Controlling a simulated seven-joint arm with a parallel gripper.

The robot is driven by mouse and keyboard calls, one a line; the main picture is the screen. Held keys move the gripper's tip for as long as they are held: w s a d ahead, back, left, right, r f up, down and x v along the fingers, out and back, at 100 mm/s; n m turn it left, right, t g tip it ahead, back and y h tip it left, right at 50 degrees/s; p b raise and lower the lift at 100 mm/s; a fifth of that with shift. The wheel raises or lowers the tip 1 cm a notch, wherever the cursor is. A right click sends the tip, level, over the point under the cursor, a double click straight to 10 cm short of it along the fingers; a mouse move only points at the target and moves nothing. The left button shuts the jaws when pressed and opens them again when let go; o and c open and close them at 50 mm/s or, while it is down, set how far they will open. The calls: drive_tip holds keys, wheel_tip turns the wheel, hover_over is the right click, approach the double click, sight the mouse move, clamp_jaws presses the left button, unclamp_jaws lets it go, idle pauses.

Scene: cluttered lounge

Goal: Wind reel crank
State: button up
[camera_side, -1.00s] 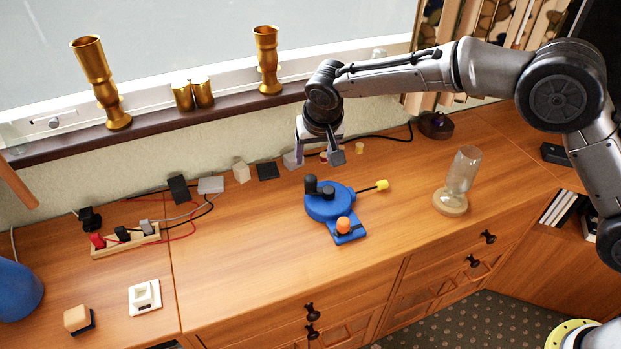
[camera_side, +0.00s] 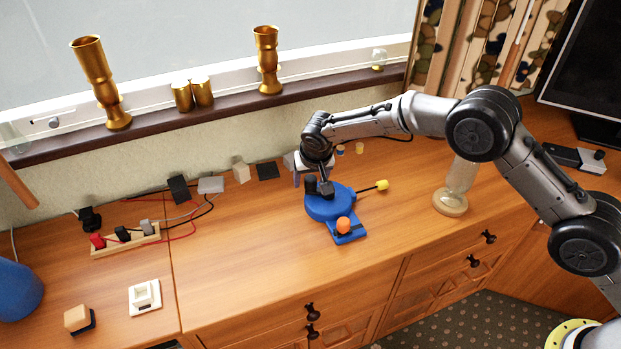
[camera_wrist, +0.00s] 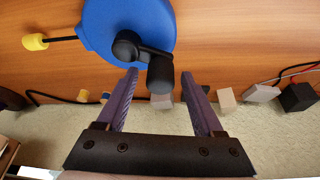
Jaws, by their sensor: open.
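The blue reel (camera_side: 329,209) sits on the wooden cabinet top, with an orange knob (camera_side: 343,224) on its base and a yellow-tipped rod (camera_side: 376,186) to its right. In the wrist view the reel (camera_wrist: 112,22) carries a black crank (camera_wrist: 127,49) with an upright black handle (camera_wrist: 160,76). My gripper (camera_side: 318,185) is low over the back of the reel, close to the handle. In the wrist view my gripper (camera_wrist: 161,78) is open, with the handle's end showing between its fingertips. I cannot tell whether either finger touches the handle.
A glass jar on a wooden base (camera_side: 450,203) stands to the right. Several small blocks and cables lie along the wall at the back. A wooden holder with plugs (camera_side: 126,241) is at the left. The cabinet top in front of the reel is clear.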

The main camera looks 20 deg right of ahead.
clamp_jaws()
idle(0.3)
drive_tip(key=shift+s, duration=0.1)
